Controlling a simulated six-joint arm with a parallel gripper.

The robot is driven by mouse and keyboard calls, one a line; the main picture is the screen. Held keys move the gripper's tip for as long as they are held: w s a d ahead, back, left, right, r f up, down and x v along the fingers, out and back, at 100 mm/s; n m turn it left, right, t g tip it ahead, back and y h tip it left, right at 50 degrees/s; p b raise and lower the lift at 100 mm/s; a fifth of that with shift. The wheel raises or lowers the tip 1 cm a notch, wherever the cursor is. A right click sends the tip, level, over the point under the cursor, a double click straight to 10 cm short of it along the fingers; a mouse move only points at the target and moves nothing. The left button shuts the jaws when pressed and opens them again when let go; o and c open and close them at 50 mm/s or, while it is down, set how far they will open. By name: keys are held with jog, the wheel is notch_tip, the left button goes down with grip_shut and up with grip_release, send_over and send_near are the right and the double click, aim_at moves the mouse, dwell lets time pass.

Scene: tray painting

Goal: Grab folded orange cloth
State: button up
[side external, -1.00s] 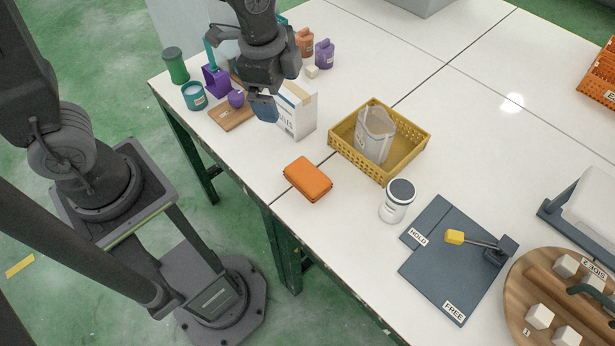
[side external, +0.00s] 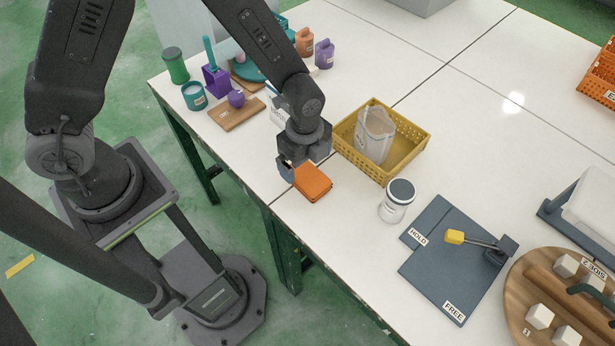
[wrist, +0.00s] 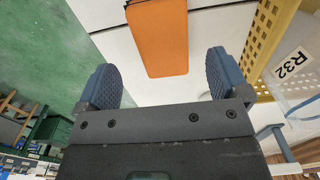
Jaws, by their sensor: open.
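The folded orange cloth (side external: 313,182) lies flat on the white table near its front edge. It also shows in the wrist view (wrist: 158,38) at the top middle, ahead of and between my two fingers. My gripper (side external: 290,170) is just behind the cloth in the side view, low over the table. In the wrist view my gripper (wrist: 164,82) is open, its blue-grey fingers wide apart with nothing between the tips. I cannot tell from the side view whether a finger touches the cloth.
A yellow basket (side external: 344,150) holding a grey bag stands close to the right of my gripper. A white box (side external: 279,112) is partly hidden behind my arm. A white jar with a dark lid (side external: 397,203) stands right of the cloth. Bare table lies between cloth and jar.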

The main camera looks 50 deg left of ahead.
aim_at(306, 172)
jog(key=shift+w+f, duration=0.1)
jog(key=shift+f, duration=2.6)
jog(key=shift+c, duration=0.2)
jog(key=c, duration=1)
jog(key=shift+o, duration=0.2)
jog(key=shift+r, duration=0.15)
